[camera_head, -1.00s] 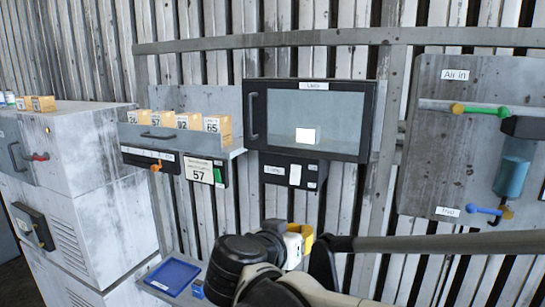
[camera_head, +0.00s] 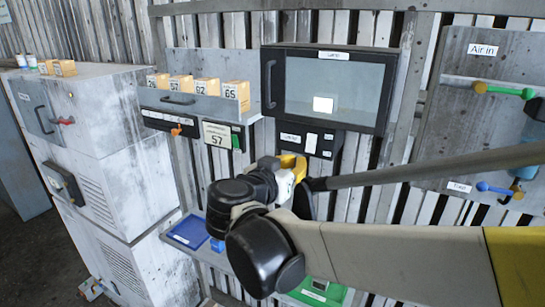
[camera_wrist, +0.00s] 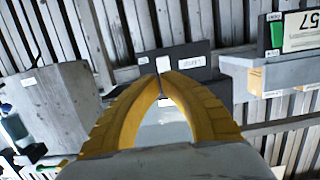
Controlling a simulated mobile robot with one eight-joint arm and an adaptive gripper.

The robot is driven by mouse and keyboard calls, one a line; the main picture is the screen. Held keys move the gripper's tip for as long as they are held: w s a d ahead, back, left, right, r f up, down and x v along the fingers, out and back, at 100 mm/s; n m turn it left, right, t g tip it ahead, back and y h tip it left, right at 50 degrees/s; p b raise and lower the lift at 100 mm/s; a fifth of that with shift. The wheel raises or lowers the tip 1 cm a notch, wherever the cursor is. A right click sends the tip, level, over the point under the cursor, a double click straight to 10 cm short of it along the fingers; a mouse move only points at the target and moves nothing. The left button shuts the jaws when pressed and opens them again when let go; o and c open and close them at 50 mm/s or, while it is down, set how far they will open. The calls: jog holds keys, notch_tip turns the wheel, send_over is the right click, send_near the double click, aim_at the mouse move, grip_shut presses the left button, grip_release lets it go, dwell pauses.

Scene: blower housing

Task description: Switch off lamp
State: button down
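The lamp cabinet (camera_head: 335,88) is a dark-framed glass box on the wall, with a bright white block (camera_head: 323,104) glowing inside. Under it hangs a black control panel (camera_head: 290,133) with a small label and a white rocker-like switch (camera_head: 311,143). In the wrist view, the panel (camera_wrist: 187,62) appears upside down, with the white switch (camera_wrist: 163,64) just beyond my fingertips. My gripper (camera_wrist: 160,76) has its yellow fingers brought together at the tips, with nothing between them. In the head view, my gripper (camera_head: 293,162) is just below the panel; contact cannot be told.
A shelf with several yellow numbered boxes (camera_head: 207,88) and a "57" sign (camera_head: 217,134) is left of the cabinet. An air panel (camera_head: 470,110) is at right. A blue tray (camera_head: 189,231) and a green tray (camera_head: 318,290) lie below. Grey cabinets (camera_head: 100,140) stand at left.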

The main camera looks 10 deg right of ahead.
aim_at(312, 152)
jog(key=p+x, duration=0.1)
jog(key=x, duration=0.9)
jog(key=shift+w+d, duration=0.1)
jog(key=shift+w, duration=0.05)
jog(key=shift+w+d+f+b, duration=0.3)
jog(key=shift+w+f+b, duration=0.1)
jog(key=shift+b, duration=0.1)
jog(key=shift+r, duration=0.2)
jog(key=shift+s+f, duration=0.1)
